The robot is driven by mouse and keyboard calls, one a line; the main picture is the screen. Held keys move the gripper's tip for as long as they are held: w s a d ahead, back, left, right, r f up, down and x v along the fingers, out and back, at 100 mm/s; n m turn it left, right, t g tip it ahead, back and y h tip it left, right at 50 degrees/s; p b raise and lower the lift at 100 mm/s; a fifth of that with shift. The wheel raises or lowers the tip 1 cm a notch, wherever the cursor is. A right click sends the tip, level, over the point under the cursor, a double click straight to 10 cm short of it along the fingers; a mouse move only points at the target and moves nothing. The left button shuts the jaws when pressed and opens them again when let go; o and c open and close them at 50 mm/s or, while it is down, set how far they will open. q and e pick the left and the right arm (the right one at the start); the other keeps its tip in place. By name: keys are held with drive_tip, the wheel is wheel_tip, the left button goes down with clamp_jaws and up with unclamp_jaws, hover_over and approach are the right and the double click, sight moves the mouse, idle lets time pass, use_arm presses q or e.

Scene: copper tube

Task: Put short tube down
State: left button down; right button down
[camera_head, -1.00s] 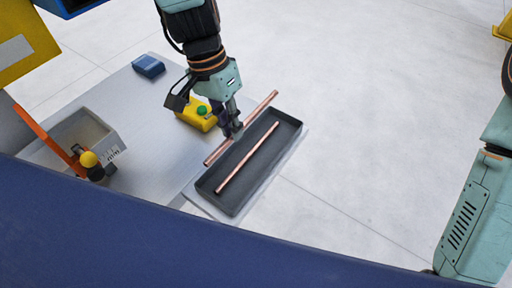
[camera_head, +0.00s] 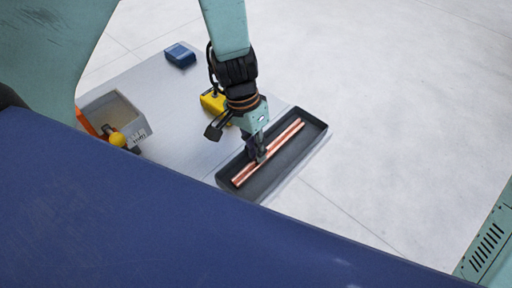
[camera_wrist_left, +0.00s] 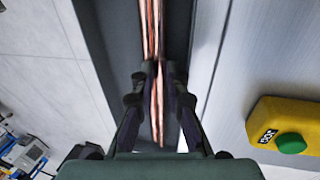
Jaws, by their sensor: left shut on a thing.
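Two copper tubes lie close side by side and nearly parallel over the dark tray (camera_head: 314,138). My left gripper (camera_head: 259,155) is inside the tray's outline, shut on the short tube (camera_head: 284,132), the one nearer the yellow box. The other tube (camera_head: 289,137) lies right alongside it in the tray. In the left wrist view, the fingertips (camera_wrist_left: 160,72) close around copper, and both tubes run up from there. The fingers hide the middle of the tubes, and I cannot tell if the held tube touches the tray floor. My right gripper is out of view.
A yellow box with a green button (camera_head: 213,101) stands beside the tray; it also shows in the left wrist view (camera_wrist_left: 288,135). A grey bin (camera_head: 118,112) and a blue box (camera_head: 180,55) are farther left. The grey table (camera_head: 175,125) between them is clear.

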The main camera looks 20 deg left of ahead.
use_arm(q)
drive_tip(key=c, duration=1.6)
unclamp_jaws()
drive_tip(key=shift+d+f, duration=0.1)
drive_tip(key=shift+c, duration=0.2)
drive_tip(key=shift+w+r, duration=0.1)
drive_tip(key=shift+r, duration=0.35)
drive_tip(key=v, duration=1.1)
drive_tip(key=shift+w+a, duration=0.15)
drive_tip(key=shift+a, duration=0.1)
drive_tip(key=shift+r, duration=0.1)
